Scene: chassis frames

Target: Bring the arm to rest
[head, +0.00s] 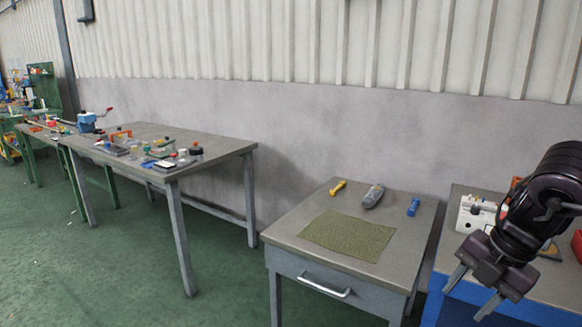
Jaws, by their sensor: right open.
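My right arm (541,205) comes in from the right edge of the head view, dark and bent downward. My right gripper (471,292) is at its lower end, in front of the table at the far right. Its two grey fingers are spread apart, with nothing visible between them. The arm hides part of that table and of the things on it. My left gripper does not show.
A small grey table (283,236) with a drawer holds a green mat (348,235), a yellow tool (338,187), a grey tool (373,196) and a blue item (413,207). A blue-edged table (548,290) stands right. A long cluttered workbench (222,148) stands left. Green floor (130,270) is clear.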

